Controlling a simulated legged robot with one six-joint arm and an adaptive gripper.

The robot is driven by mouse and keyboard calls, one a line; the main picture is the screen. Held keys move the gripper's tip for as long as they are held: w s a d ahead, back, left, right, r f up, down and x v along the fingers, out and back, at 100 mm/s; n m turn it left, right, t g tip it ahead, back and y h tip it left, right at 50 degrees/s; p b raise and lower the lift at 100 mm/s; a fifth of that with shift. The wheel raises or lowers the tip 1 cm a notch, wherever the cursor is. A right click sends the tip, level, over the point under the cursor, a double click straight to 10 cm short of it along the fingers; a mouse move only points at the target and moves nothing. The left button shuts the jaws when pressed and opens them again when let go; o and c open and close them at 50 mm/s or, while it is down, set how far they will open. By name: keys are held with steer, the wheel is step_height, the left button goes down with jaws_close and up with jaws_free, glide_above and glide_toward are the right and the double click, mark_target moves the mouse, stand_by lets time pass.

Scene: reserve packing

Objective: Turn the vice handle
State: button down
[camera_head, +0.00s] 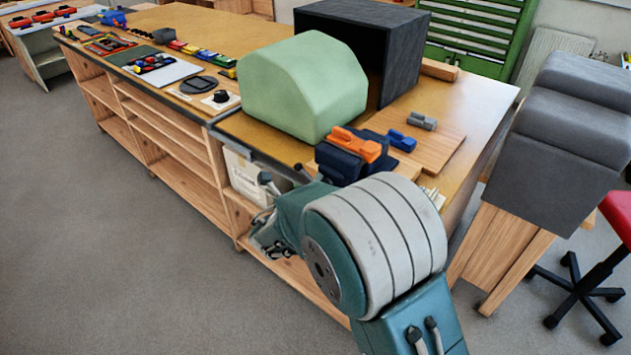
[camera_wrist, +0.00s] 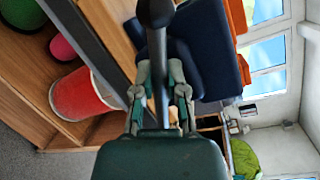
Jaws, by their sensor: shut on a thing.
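The vice (camera_head: 338,164) is a dark blue block at the front edge of the workbench, with an orange piece on top. Its dark blue body (camera_wrist: 207,60) also shows right of centre in the wrist view. The vice handle (camera_wrist: 157,50) is a dark bar with a round knob at its end, running down between my fingers. My gripper (camera_wrist: 160,95) is shut on the handle, with one finger on each side of it. In the head view my gripper (camera_head: 264,234) is low beside the bench front, partly hidden by my arm, and the handle is hard to make out.
A pale green block (camera_head: 300,85) and a dark open box (camera_head: 395,50) stand on the workbench (camera_head: 478,100) behind the vice. A grey padded block (camera_head: 560,150) and a red stool (camera_head: 617,215) are at the right. The floor (camera_head: 100,250) at the left is clear.

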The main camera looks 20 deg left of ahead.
steer(key=n, duration=0.2)
steer(key=f+n+g, duration=0.1)
steer(key=n, duration=0.1)
steer(key=shift+a+h, duration=0.15)
steer(key=shift+h, duration=0.15)
steer(key=shift+f+n, duration=0.1)
steer(key=shift+n, duration=0.2)
steer(key=c, duration=0.7)
jaws_free()
steer(key=shift+w+a+f, duration=0.1)
steer(key=shift+w, duration=0.1)
steer(key=v, duration=1.2)
steer(key=shift+a, duration=0.2)
